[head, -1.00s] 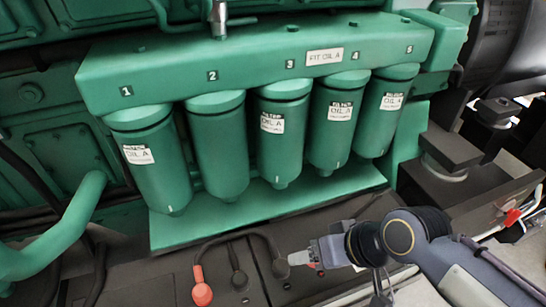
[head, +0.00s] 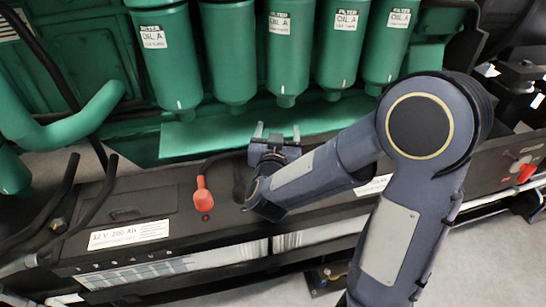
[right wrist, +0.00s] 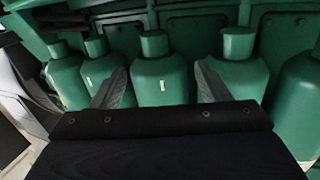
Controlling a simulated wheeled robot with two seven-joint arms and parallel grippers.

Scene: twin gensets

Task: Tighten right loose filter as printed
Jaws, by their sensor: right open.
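Several green oil filters hang in a row in the head view, their tops cut off. The leftmost filter (head: 166,65), middle filter (head: 289,55), fourth filter (head: 341,50) and rightmost filter (head: 388,45) show white labels; the second filter (head: 229,55) shows none. My right gripper (head: 277,131) is open and empty, fingers upward, below the middle of the row. In the right wrist view, one green filter (right wrist: 160,78) with a white tick appears between the spread fingertips, apparently beyond them. I cannot tell which filter is loose. My left gripper is not in view.
A green ledge (head: 200,136) runs under the filters. The black battery box (head: 140,205) in front carries a red terminal cover (head: 203,195). Black cables and a curved green pipe (head: 75,122) lie at left. My right arm covers the right foreground.

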